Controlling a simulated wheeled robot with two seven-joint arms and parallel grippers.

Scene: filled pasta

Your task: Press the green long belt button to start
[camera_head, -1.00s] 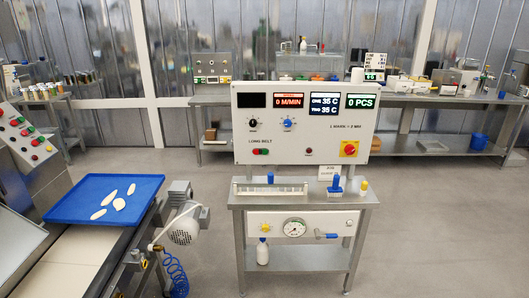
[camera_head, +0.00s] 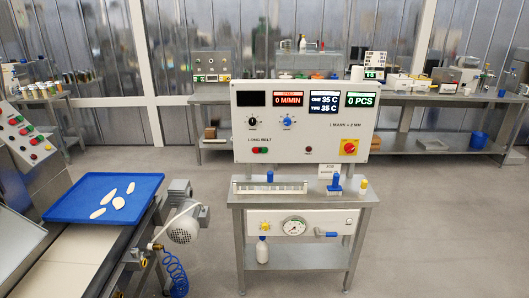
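The control panel (camera_head: 318,135) stands upright on a steel stand in the middle of the head view. Under its "LONG BELT" label, at the lower left of the panel, two small round buttons sit side by side. The green button (camera_head: 264,150) is close beside the red button (camera_head: 256,150); they are small in this view. The speed display (camera_head: 288,99) reads 0 M/MIN and the count display (camera_head: 360,100) reads 0 PCS. Neither of my grippers is in view.
A blue tray (camera_head: 78,212) with several pale pasta pieces lies on the conveyor (camera_head: 70,262) at left. A motor (camera_head: 184,225) juts out beside it. A red emergency knob (camera_head: 349,147) is on the panel's right. The floor (camera_head: 440,230) at right is clear.

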